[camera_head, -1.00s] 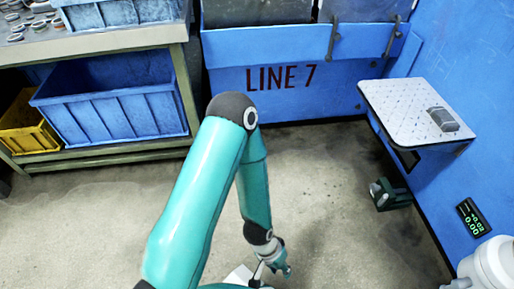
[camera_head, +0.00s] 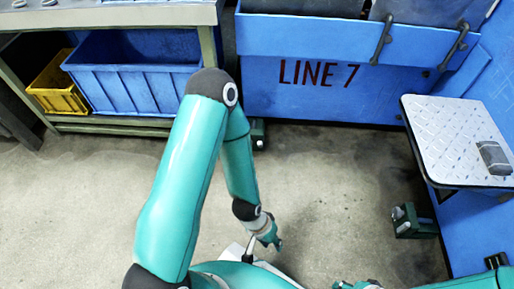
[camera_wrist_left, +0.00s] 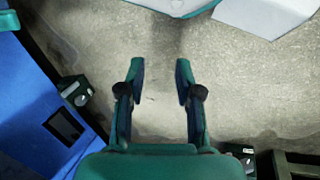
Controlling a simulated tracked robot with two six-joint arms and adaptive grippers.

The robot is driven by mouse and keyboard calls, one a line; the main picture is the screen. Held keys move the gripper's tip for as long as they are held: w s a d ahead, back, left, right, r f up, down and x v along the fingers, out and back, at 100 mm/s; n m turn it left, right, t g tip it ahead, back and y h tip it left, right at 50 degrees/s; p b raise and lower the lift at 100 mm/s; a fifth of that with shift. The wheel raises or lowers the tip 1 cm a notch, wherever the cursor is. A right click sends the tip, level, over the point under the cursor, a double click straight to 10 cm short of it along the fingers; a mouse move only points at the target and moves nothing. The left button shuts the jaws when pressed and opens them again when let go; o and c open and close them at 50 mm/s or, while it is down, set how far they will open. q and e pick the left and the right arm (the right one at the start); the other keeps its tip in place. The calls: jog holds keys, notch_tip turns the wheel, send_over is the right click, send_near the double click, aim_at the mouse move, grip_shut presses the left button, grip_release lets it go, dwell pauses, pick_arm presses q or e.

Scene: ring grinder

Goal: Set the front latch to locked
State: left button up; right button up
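The blue machine front marked LINE 7 (camera_head: 330,105) stands at the back in the head view. Two dark handles, one left (camera_head: 381,40) and one right (camera_head: 455,45), sit at its top edge. I cannot tell whether either is the front latch, or how it is set. My left gripper (camera_head: 271,240) hangs low over the floor, well apart from the machine. In the left wrist view its two fingers (camera_wrist_left: 160,68) are spread with only floor between them. A teal part of mine shows at the bottom edge, perhaps my right gripper (camera_head: 357,285), mostly cut off.
A white patterned shelf (camera_head: 450,130) with a grey block (camera_head: 493,157) juts out at the right. A small green device (camera_head: 413,223) sits below it. A workbench (camera_head: 120,14) with a blue bin (camera_head: 135,85) and a yellow bin (camera_head: 57,90) stands left. The middle floor is clear.

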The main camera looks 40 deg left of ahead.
pick_arm(q)
jog(key=shift+w+d, duration=0.1)
jog(key=w+a+f+n+t+y, duration=0.1)
jog(key=w+a+f+t, duration=0.25)
jog(key=w, duration=0.35)
jog(key=w+a+f+t+y, duration=0.2)
jog(key=w+a+f, duration=0.1)
jog(key=w+f, duration=0.3)
jog(key=w+a+f+n+t+y, duration=0.1)
jog(key=w+a+f+t, duration=0.25)
jog(key=w, duration=0.55)
jog(key=a+f+n+t+y, duration=0.2)
jog(key=a+t+y, duration=0.4)
jog(key=a+y, duration=0.4)
jog(key=b+x, duration=0.7)
jog(key=x, duration=0.9)
jog(key=shift+a+f+h, duration=0.3)
jog(key=shift+h, duration=0.1)
